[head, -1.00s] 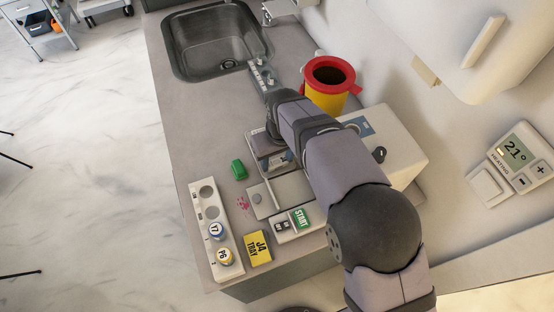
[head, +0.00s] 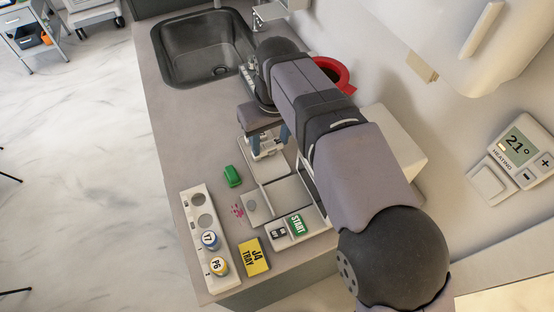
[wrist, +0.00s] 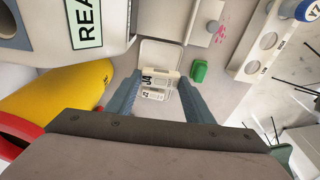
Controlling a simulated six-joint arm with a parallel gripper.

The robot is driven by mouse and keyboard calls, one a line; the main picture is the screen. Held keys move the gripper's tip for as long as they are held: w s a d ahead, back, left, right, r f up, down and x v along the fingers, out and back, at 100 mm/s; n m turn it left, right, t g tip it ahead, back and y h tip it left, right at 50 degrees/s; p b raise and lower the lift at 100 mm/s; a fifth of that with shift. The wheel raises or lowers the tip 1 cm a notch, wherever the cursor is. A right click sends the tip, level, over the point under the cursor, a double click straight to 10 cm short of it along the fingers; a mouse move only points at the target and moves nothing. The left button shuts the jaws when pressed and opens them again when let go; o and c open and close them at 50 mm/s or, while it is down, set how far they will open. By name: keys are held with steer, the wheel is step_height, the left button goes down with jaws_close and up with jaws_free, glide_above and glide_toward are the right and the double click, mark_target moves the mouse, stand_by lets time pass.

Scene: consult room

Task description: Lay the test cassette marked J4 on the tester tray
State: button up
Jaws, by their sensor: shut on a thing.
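The white test cassette (wrist: 160,88) shows dark J4 print in the wrist view. A second mark on it is too small to read. My gripper (wrist: 158,92) is shut on it, one blue-grey finger on each side. In the head view the cassette (head: 266,148) hangs below my gripper (head: 264,139), over the far end of the tester. A pale rounded plate (wrist: 162,52), which looks like the tester tray, lies just beyond the cassette in the wrist view. I cannot tell whether the cassette touches it.
A yellow J4 TRAY card (head: 254,257) lies at the front beside the START panel (head: 297,226). A vial rack (head: 191,203) and a green block (head: 232,176) stand left. The red-rimmed yellow bin (wrist: 75,88) and white machine (wrist: 95,50) are close by my gripper.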

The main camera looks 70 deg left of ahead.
steer(key=r, duration=0.6)
steer(key=shift+s+a, duration=0.15)
steer(key=shift+s, duration=0.25)
step_height(320, 180, up, 3)
steer(key=d, duration=0.2)
steer(key=m+t, duration=0.1)
steer(key=m, duration=0.8)
glide_above(288, 194)
steer(key=shift+s+d+f+h, duration=0.2)
steer(key=shift+f+h, duration=0.1)
steer(key=shift+f, duration=0.05)
step_height(288, 194, down, 14)
steer(key=shift+r+p, duration=0.25)
steer(key=shift+p, duration=0.85)
steer(key=shift+f, duration=0.15)
steer(key=shift+f+p, duration=0.55)
steer(key=shift+f, duration=1.55)
